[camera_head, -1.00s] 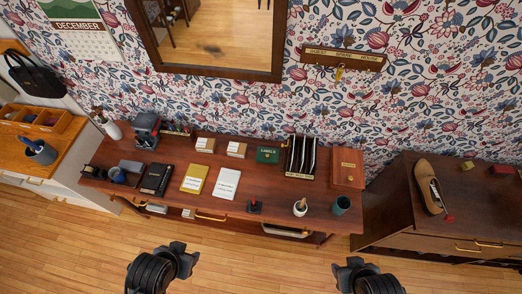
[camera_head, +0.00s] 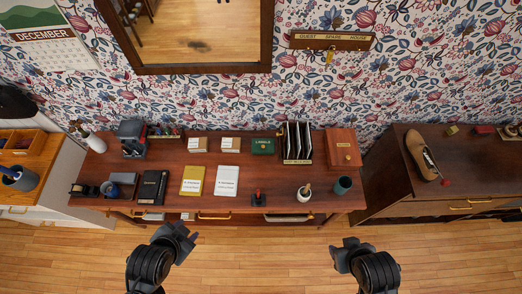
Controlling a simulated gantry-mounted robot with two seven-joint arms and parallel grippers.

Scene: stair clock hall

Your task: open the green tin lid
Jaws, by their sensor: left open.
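The green tin (camera_head: 263,147), with small lettering on it, sits near the back of the wooden console table (camera_head: 215,215), left of the black file rack. Its lid looks shut. My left gripper (camera_head: 188,240) is open and empty, low in the view in front of the table, well short of the tin. My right gripper (camera_head: 342,247) is also in front of the table, further right, apart from everything; its jaws are too small and dark to read.
The file rack (camera_head: 297,143) stands close to the tin's right and small card boxes (camera_head: 230,145) to its left. A mirror (camera_head: 195,35) hangs behind.

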